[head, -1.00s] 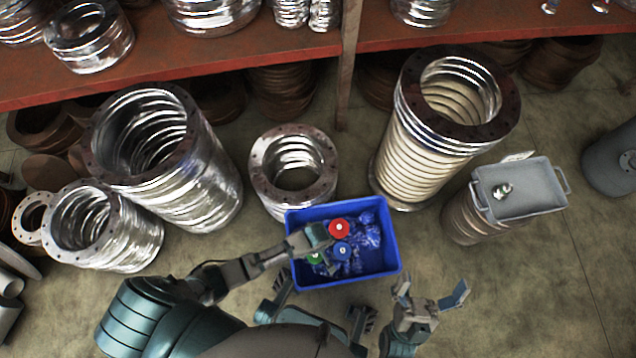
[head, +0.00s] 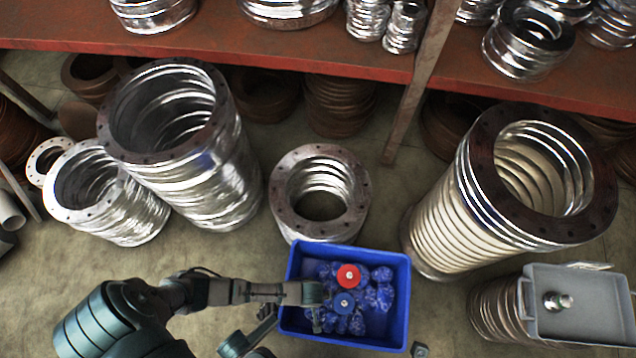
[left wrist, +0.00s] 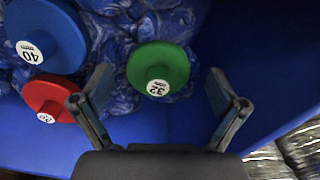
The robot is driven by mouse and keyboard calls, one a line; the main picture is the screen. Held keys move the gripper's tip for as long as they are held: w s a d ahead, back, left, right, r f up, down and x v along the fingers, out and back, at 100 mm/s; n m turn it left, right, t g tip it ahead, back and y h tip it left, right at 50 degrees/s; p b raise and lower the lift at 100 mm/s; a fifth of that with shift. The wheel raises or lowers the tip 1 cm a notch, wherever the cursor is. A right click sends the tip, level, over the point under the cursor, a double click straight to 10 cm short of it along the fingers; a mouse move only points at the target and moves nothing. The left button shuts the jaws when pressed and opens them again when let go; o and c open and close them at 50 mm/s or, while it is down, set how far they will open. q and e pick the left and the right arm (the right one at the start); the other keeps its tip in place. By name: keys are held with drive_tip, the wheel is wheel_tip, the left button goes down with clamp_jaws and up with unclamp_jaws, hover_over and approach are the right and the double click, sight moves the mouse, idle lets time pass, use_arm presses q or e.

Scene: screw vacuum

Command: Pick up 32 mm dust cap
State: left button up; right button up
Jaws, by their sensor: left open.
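The green 32 mm dust cap (left wrist: 159,69) shows in the left wrist view, label up, among crumpled blue plastic in the blue bin (head: 398,275). In the head view it is hidden by my left gripper (head: 314,302), which reaches into the bin from the left. In the left wrist view my left gripper (left wrist: 158,88) is open, its two fingers to either side of the green cap. I see no finger touching it. Only a small tip of my right gripper (head: 420,349) shows at the bottom edge of the head view.
A red cap (head: 348,276) and a blue cap (head: 344,303) marked 40 lie beside the green one. The bin walls are close around. A flanged bellows (head: 320,195) stands behind the bin, and a grey tray (head: 580,310) is at right.

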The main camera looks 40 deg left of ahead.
use_arm(q)
drive_tip(key=shift+w+r, duration=0.1)
drive_tip(key=c, duration=1)
drive_tip(key=shift+o, duration=0.2)
drive_tip(key=shift+o, duration=0.2)
